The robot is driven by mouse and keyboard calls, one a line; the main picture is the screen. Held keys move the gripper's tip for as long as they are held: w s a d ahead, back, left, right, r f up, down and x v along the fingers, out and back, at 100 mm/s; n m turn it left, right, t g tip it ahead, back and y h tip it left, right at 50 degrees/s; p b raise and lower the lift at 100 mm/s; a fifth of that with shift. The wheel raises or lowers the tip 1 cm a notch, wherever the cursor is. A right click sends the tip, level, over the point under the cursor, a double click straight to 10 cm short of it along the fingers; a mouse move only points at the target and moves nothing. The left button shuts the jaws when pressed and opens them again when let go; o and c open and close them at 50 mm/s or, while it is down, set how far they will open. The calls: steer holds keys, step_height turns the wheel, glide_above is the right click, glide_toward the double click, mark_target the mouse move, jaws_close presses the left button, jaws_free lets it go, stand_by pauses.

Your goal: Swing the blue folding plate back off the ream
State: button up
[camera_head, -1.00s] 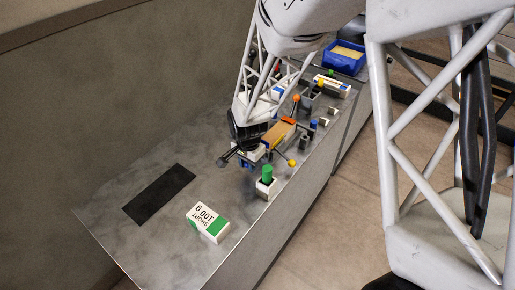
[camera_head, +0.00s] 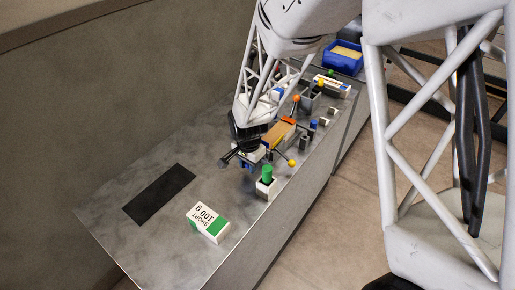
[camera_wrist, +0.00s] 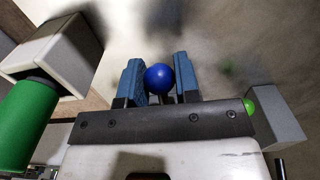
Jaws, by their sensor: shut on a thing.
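My gripper (camera_head: 246,162) is low over the near middle of the grey bench in the head view, beside a tan-and-orange piece (camera_head: 278,134). In the wrist view its two blue fingers (camera_wrist: 158,85) are shut on a round blue knob (camera_wrist: 159,78), which sits between them. The blue folding plate itself cannot be made out in either view; my wrist and gripper hide part of that area. A ream (camera_head: 208,223), white and green and marked "SHORT 100 g", lies flat on the front of the bench, apart from my gripper. Whether another ream lies under the plate cannot be told.
A green cylinder in a white block (camera_head: 266,183) stands close to the right of my gripper; it also shows in the wrist view (camera_wrist: 22,125). A black mat (camera_head: 160,194) lies on the left. Small coloured-knob fixtures and a blue bin (camera_head: 344,58) are farther back.

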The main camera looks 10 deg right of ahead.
steer(key=shift+w+d+f, duration=0.1)
steer(key=shift+f, duration=0.2)
stand_by(0.7)
steer(key=o, duration=1.5)
steer(key=shift+c, duration=0.2)
steer(key=shift+r, duration=3.45)
